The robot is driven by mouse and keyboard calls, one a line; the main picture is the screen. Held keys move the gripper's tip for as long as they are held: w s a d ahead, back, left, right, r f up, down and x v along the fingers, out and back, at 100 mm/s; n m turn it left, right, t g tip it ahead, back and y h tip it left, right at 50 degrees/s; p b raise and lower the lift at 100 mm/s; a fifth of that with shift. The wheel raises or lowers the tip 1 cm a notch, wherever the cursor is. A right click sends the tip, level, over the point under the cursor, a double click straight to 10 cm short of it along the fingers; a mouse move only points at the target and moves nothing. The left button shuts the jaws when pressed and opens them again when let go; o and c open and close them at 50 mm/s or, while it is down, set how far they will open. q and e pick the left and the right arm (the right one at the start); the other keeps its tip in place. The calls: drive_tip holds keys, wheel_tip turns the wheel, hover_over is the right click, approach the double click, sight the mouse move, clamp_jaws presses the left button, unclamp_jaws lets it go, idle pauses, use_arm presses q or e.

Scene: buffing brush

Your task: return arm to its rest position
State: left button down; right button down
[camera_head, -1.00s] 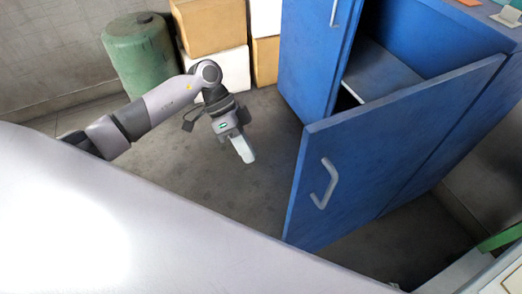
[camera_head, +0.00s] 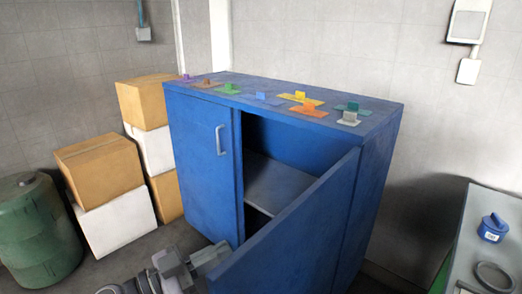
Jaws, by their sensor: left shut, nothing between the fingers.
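My left gripper (camera_head: 208,258) shows at the bottom of the head view, its arm coming up from the lower edge. It is shut and empty. Its pale fingers point right, beside the lower left part of the open cabinet door (camera_head: 290,232) in the picture. I cannot tell whether they touch the door. Most of my left arm is below the frame. My right gripper is not in view.
The blue cabinet (camera_head: 375,165) has its right door open and left door shut. Several coloured brushes or blocks, including an orange one (camera_head: 308,111), lie on top. Boxes (camera_head: 100,170) and a green drum (camera_head: 38,232) stand left. A grey bench (camera_head: 470,240) stands right.

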use_arm(q)
drive_tip(key=s+a+f+n+t+y, duration=0.1)
drive_tip(key=a+f+n+t+y, duration=0.15)
drive_tip(key=a+n+y, duration=0.5)
drive_tip(key=s+a+f+n+t+y, duration=0.1)
drive_tip(key=a+f+n+t+y, duration=0.1)
drive_tip(key=a+n+t+y, duration=0.5)
drive_tip(key=s+f+m+g+y, duration=0.1)
drive_tip(key=s+f+g, duration=0.35)
drive_tip(key=s, duration=0.25)
drive_tip(key=s+f+m+g, duration=0.1)
drive_tip(key=s+f+g, duration=0.2)
drive_tip(key=s+g, duration=0.4)
drive_tip(key=s+f+m+g+y, duration=0.15)
drive_tip(key=s+f+g, duration=0.25)
drive_tip(key=s, duration=0.4)
drive_tip(key=w+d+f+t+h+p, duration=0.1)
drive_tip(key=w+d+f+t+h, duration=0.1)
drive_tip(key=w+f+t, duration=0.4)
drive_tip(key=shift+d+f+m+h+p, duration=0.3)
drive_tip(key=shift+f+m+h, duration=0.1)
drive_tip(key=shift+f, duration=0.5)
